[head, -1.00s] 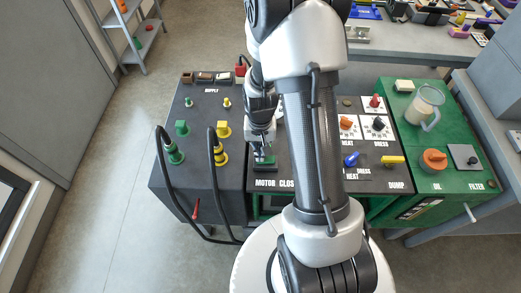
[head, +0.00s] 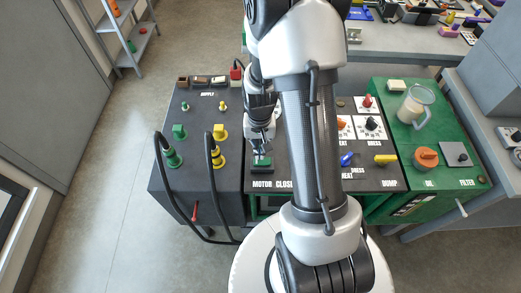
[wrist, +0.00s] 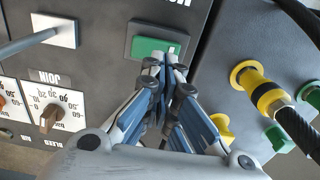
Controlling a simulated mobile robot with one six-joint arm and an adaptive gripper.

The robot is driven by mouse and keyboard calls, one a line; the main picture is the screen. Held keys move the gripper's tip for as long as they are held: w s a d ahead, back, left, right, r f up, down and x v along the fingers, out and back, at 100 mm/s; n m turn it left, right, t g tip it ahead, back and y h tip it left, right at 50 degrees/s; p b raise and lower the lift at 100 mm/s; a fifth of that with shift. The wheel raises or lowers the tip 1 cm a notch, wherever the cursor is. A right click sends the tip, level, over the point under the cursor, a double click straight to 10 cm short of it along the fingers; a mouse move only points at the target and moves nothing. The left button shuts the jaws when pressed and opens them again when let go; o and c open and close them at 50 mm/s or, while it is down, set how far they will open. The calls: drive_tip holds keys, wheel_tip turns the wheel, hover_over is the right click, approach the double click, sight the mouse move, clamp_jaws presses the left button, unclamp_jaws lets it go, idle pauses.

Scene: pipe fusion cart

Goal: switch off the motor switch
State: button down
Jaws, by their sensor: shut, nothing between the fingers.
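The motor switch is a green rocker (head: 262,160) in a dark frame above the MOTOR label on the cart's dark panel. In the wrist view the green rocker (wrist: 155,47) shows just beyond the fingertips, whose tips overlap its lower right edge. My gripper (head: 263,148) is shut and empty, right at the switch in the head view. In the wrist view my gripper (wrist: 166,62) points at the switch with its fingers together. I cannot tell whether the tips touch it or which way the rocker is tipped.
Yellow plug (wrist: 266,97) and cable stand near the gripper. Green plug (head: 173,156) is farther left. My arm hides the middle of the panel. A blue valve handle (head: 347,159), a yellow handle (head: 386,159) and a jug (head: 415,106) are to the right.

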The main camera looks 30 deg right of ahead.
wheel_tip(320, 180, up, 12)
drive_tip(key=w+a+p, duration=0.1)
drive_tip(key=a+p, duration=0.1)
drive_tip(key=p, duration=0.1)
drive_tip(key=shift+w+f+p, duration=0.15)
drive_tip(key=shift+f+p, duration=0.05)
drive_tip(key=shift+p, duration=0.15)
drive_tip(key=s+a+r+n+t, duration=0.1)
drive_tip(key=s+a+r+n, duration=0.15)
drive_tip(key=r, duration=0.45)
drive_tip(key=s+a+r+n+t, duration=0.1)
drive_tip(key=s+a+r, duration=0.15)
drive_tip(key=r, duration=0.45)
drive_tip(key=s+a+r+n+t, duration=0.1)
drive_tip(key=s+a+r, duration=0.2)
drive_tip(key=s+r, duration=0.1)
drive_tip(key=s+a+r+n+t, duration=0.1)
drive_tip(key=s+a+r+n, duration=0.1)
drive_tip(key=s, duration=0.5)
drive_tip(key=shift+s+a+r+t, duration=0.15)
drive_tip(key=shift+a+r+t, duration=0.15)
drive_tip(key=shift+a+r, duration=0.45)
drive_tip(key=shift+d+r, duration=0.15)
drive_tip(key=shift+d, duration=0.05)
